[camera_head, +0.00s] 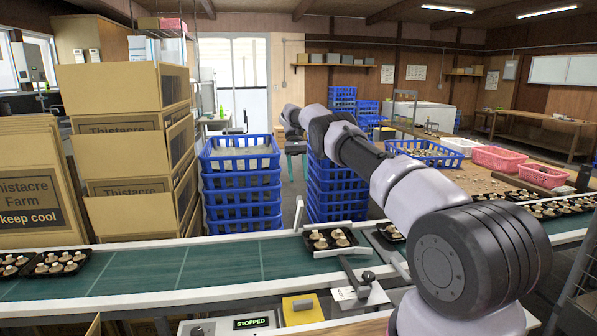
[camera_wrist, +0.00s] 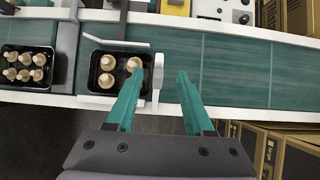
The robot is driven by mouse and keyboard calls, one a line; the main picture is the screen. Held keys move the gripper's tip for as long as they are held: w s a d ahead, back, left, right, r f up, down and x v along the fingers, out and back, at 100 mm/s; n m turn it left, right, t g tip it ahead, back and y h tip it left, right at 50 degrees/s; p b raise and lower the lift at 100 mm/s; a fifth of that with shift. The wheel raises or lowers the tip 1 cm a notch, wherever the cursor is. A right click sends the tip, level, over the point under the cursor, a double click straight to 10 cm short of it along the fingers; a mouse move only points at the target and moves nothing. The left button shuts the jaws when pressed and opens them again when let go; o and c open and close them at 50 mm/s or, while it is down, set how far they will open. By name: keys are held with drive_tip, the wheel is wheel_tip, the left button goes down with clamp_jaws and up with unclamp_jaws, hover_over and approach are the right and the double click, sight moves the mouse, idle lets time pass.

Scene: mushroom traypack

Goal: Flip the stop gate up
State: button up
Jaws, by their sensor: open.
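The stop gate (camera_wrist: 158,78) appears to be the pale narrow plate with a rounded end in the wrist view, beside the end of a black tray (camera_wrist: 92,72) of mushrooms. In the head view a thin pale upright piece (camera_head: 298,212) at the far rail looks like the same part. I cannot tell its exact tilt. My gripper (camera_wrist: 160,73) is open. Its two teal fingers stand on either side of the plate, apart from it. The fingers are not clear in the head view.
The tray sits on the green conveyor (camera_head: 225,262) between white guide bars. The display (camera_head: 251,322) reads STOPPED. More mushroom trays lie on the belt to both sides. Stacked blue crates (camera_head: 242,195) and cardboard boxes (camera_head: 125,130) stand behind it. A black-knobbed lever (camera_head: 368,277) is at the near edge.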

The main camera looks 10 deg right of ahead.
drive_tip(key=shift+r, duration=0.9)
